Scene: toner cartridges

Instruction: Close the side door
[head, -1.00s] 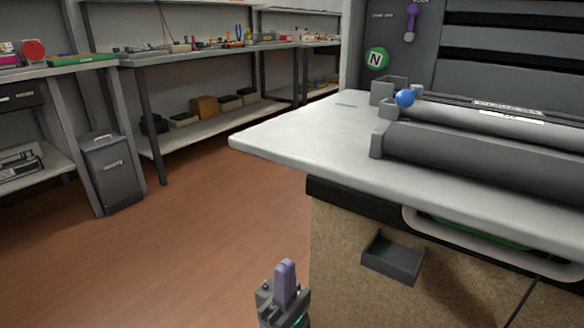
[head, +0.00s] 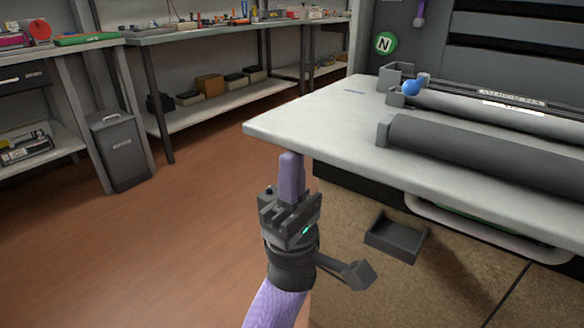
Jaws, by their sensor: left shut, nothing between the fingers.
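The pale grey panel (head: 318,122), which looks like the side door, stands out flat and level from the dark machine (head: 480,30). Long grey rollers (head: 490,150) lie along its top, with a blue knob (head: 411,88) near the end of the rear one. My left gripper (head: 291,158) is shut and empty, its purple fingers pointing up just below the panel's near left edge. I cannot tell whether the fingertips touch the panel. My right gripper is not in view.
A small dark tray-like bracket (head: 396,238) sticks out from the tan cabinet front (head: 460,265) below the panel. A grey bin (head: 122,150) and shelving with tools (head: 200,110) stand at the left and back. The brown floor between is clear.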

